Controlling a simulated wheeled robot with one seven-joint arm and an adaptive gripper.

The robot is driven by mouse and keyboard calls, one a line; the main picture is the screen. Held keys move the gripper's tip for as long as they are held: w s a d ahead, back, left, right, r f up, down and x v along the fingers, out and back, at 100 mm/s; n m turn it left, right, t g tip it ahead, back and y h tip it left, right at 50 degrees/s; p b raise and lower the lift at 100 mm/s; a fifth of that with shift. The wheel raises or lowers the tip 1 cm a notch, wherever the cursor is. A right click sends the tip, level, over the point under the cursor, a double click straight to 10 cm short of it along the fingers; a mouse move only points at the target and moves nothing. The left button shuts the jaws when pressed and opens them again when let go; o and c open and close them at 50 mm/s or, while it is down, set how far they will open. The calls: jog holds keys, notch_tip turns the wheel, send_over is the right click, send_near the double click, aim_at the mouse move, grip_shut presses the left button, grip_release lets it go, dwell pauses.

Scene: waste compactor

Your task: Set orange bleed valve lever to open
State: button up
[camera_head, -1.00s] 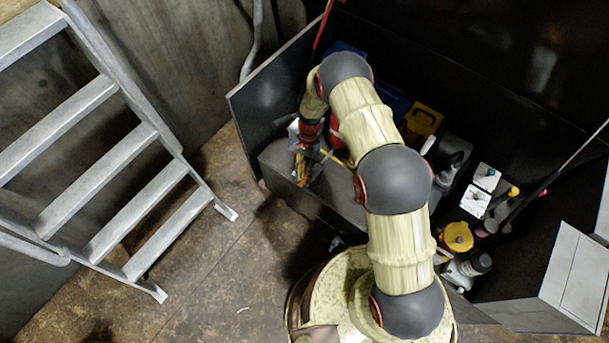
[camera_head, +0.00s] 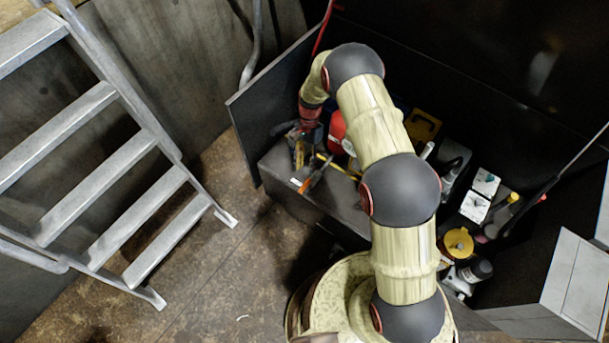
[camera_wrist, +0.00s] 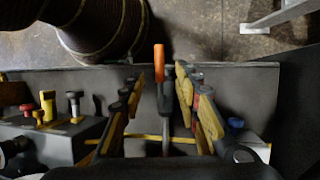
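The orange-handled bleed valve lever (camera_wrist: 159,64) stands between the fingers of my gripper (camera_wrist: 156,82) in the wrist view, its grey shaft running down toward the palm. The fingers are apart, with a gap on each side of the lever. I see no clear contact. In the head view the lever's orange end (camera_head: 305,186) shows just below my gripper (camera_head: 300,160), over the front of a dark bench-like box. The lever's pivot is partly hidden by the gripper.
A yellow pipe (camera_head: 340,166) runs beside the lever. Red and yellow knobs (camera_wrist: 47,102) stand at the left in the wrist view. A red vessel (camera_head: 337,133) is close to my wrist. Metal stairs (camera_head: 100,165) stand at the left, with open floor between.

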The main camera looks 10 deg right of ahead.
jog(key=v, duration=0.3)
jog(key=shift+w+r, duration=0.1)
jog(key=shift+r, duration=0.2)
dwell(0.4)
jog(key=s+d+n, duration=0.2)
jog(key=s+n, duration=0.2)
jog(key=s, duration=0.1)
jog(key=s+d+r+n+t, duration=0.1)
jog(key=s+r, duration=0.6)
jog(key=r, duration=0.7)
jog(key=s+d+r+n+t+h, duration=0.1)
jog(key=s+d+r+t, duration=0.3)
jog(key=r, duration=1.1)
jog(key=s+d+r+n+t, duration=0.2)
jog(key=s+r+t, duration=0.3)
jog(key=s+r, duration=0.7)
notch_tip(320, 180, up, 3)
jog(key=shift+s+d+r+n+h, duration=0.2)
jog(key=shift+d+n+h, duration=0.1)
jog(key=shift+n, duration=0.2)
